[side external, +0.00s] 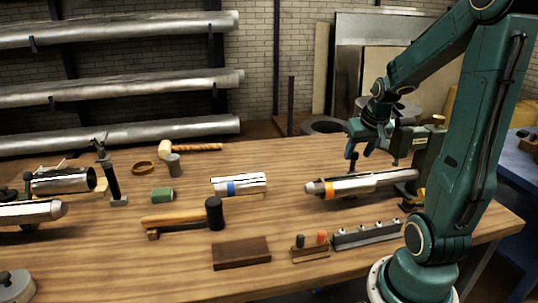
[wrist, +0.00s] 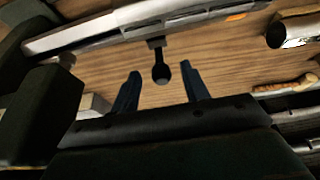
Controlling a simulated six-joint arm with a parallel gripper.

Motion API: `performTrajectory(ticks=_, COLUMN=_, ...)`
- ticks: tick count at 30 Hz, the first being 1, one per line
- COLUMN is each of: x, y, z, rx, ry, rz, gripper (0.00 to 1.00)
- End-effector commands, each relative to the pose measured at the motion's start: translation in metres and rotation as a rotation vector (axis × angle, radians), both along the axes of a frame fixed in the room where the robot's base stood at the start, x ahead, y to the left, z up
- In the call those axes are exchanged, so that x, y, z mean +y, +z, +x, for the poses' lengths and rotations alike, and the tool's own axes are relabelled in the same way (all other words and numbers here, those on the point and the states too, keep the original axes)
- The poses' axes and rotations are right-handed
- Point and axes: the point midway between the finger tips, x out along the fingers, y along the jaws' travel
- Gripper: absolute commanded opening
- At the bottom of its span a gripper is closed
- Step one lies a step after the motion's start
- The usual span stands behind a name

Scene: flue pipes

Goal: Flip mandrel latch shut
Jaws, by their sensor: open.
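The mandrel (side external: 362,184) is a long metal bar with a pipe on it, a dark tapered tip and an orange band. It lies level at the right of the bench, its far end at a green stand (side external: 428,160). In the wrist view the mandrel (wrist: 130,22) crosses the top. A short black latch lever (wrist: 161,73) with a round knob sticks out from its side. My gripper (side external: 361,154) is open and empty, just behind and above the mandrel. In the wrist view its two blue fingers (wrist: 161,82) stand on either side of the knob, with gaps showing.
A short pipe with a blue band (side external: 238,185), a mallet (side external: 190,216), a brown block (side external: 241,253) and a rail with several pegs (side external: 366,234) lie on the bench. Long pipes (side external: 120,87) rest on wall racks.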

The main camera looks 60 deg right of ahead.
Motion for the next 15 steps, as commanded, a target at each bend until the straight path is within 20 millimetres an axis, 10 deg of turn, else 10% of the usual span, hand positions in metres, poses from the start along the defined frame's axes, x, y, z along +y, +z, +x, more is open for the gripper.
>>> performTrajectory(ticks=15, x=0.017, y=0.064, z=-0.018, rx=-0.002, ry=-0.002, rz=-0.004, gripper=0.46)
